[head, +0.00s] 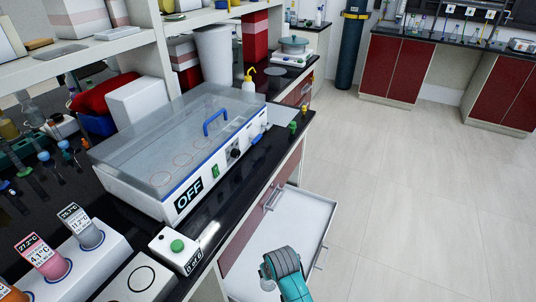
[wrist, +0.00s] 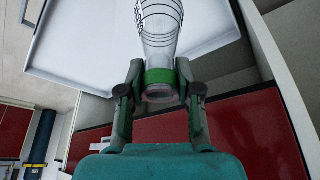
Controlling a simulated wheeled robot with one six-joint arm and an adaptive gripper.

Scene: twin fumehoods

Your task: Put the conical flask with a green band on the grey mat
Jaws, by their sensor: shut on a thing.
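The conical flask (wrist: 160,22) is clear glass with dark lines on its body and a green band (wrist: 160,76) around its neck. In the wrist view my gripper (wrist: 159,82) is shut on the neck at the band, one finger on each side. The flask's body extends away from my gripper, over the white inside of an open drawer. In the head view my arm's end is low in the middle, over the drawer, and a small glassy shape (head: 267,277) shows beside it. I cannot make out a grey mat with certainty in either view.
The white drawer (head: 307,214) stands open under the black counter (head: 237,174). A box marked OFF (head: 190,192) with a clear lid and a small device with a green button (head: 177,246) stand on the counter. A yellow-topped bottle (head: 249,82) stands farther back. Floor (head: 420,190) at right is clear.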

